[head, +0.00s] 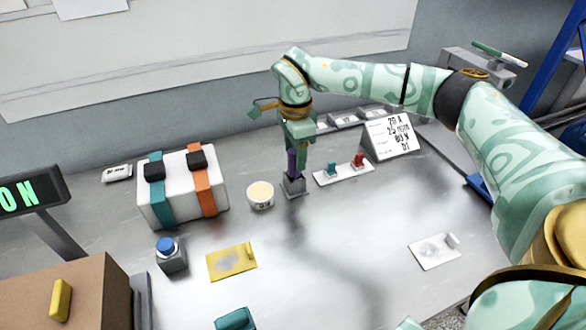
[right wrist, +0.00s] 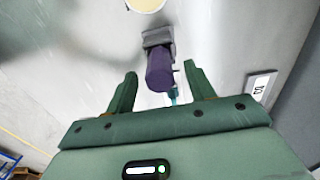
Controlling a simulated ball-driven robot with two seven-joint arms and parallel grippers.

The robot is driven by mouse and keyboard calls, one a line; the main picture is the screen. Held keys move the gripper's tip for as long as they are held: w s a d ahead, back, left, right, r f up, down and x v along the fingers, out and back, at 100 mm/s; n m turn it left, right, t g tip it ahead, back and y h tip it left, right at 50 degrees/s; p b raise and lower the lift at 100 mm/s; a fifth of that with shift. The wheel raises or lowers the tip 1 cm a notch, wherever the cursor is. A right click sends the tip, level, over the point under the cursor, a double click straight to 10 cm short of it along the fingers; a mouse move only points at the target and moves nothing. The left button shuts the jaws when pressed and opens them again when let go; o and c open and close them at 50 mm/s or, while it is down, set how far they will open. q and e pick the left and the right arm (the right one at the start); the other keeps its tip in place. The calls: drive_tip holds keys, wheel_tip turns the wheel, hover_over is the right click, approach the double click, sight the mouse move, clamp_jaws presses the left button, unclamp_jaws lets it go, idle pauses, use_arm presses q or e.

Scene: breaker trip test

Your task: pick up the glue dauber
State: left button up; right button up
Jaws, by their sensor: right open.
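The glue dauber shows as a purple handle (head: 291,162) standing upright in a small grey holder (head: 293,187) on the table. It also shows in the right wrist view as a purple handle (right wrist: 160,68), its end pointing toward my gripper; its lower end is hidden in the holder. My right gripper (head: 297,150) is just above the handle in the head view. In the right wrist view its open fingers (right wrist: 160,84) stand on either side of the handle's end, with gaps visible. My left gripper is not in view.
A tub of cream-coloured stuff (head: 260,194) stands close left of the holder. A white strip with teal and red switches (head: 343,173) lies to the right, before a printed sign (head: 391,136). A white box with straps (head: 183,191) stands left. The table's front middle is mostly clear.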

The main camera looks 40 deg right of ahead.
drive_tip(key=shift+w+f, duration=0.1)
drive_tip(key=shift+f, duration=0.8)
drive_tip(key=shift+r, duration=0.15)
drive_tip(key=shift+c, duration=0.8)
drive_tip(key=c, duration=0.9)
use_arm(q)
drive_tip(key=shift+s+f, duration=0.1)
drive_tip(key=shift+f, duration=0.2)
